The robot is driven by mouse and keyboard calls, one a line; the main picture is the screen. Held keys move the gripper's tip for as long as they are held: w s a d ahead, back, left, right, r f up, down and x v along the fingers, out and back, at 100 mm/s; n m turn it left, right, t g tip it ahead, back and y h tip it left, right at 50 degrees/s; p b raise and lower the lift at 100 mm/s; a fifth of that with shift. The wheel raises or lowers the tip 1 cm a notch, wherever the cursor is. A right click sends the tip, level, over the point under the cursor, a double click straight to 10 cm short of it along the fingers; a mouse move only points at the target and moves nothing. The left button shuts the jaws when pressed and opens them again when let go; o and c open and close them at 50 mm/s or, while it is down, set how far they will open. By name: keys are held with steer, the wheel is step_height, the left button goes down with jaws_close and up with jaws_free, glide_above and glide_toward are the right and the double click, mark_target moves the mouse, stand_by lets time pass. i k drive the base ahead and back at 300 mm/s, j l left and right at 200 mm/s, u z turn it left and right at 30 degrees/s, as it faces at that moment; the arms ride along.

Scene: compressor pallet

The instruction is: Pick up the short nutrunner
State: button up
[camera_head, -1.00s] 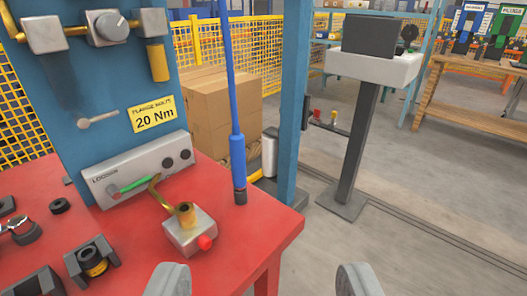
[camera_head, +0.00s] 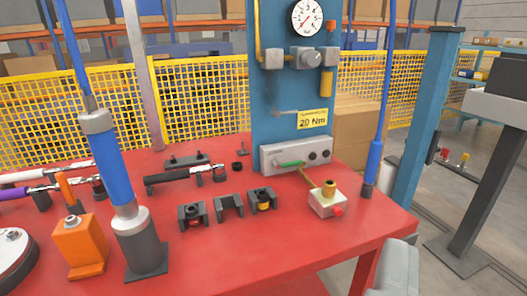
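I cannot tell for sure which tool is the short nutrunner. A black-handled tool with a silver head (camera_head: 185,176) lies on the red table near its middle back. Silver-barrelled tools, one with a purple grip (camera_head: 22,191), lie at the left edge, partly cut off. A thick blue and grey tool (camera_head: 112,170) stands upright in front of them, and a slim blue tool (camera_head: 374,165) hangs upright at the right. My gripper (camera_head: 392,272) shows only as grey finger parts at the bottom right, off the table's front right edge. Nothing shows held there; its opening is not clear.
The red table (camera_head: 270,240) has bare room at its front. Several black holders (camera_head: 229,206) and a grey block with a brass fitting (camera_head: 327,200) stand on it. The blue column with a gauge (camera_head: 307,18) rises behind. An orange block (camera_head: 80,245) stands at front left.

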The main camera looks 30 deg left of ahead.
mark_target(131, 218)
steer(key=u, duration=1.4)
